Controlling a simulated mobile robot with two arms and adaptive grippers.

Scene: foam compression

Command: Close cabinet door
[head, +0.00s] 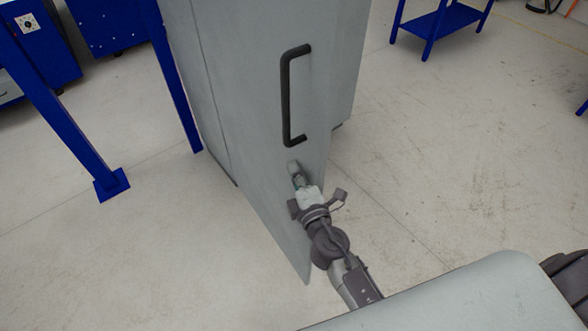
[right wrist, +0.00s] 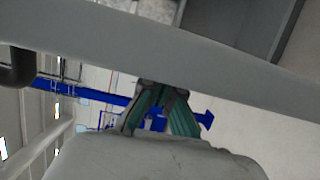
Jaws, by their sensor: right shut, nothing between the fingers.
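The grey cabinet door (head: 245,110) has a black upright bar handle (head: 287,100) and stands partly open from the cabinet (head: 345,70). In the right wrist view the door edge (right wrist: 200,58) runs across as a slanting grey band, with part of the handle (right wrist: 18,70) at the left. The open cabinet interior (right wrist: 235,22) shows beyond the band. My right gripper (head: 295,168) is shut and empty, just below the handle and close to the door's face; I cannot tell if it touches. Its teal-sided fingers (right wrist: 158,100) show in the right wrist view. My left gripper is out of view.
A blue frame leg with a foot plate (head: 112,184) stands on the floor left of the cabinet. A blue shelf stand (head: 440,20) is at the back right. The pale floor (head: 450,150) right of the door is clear.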

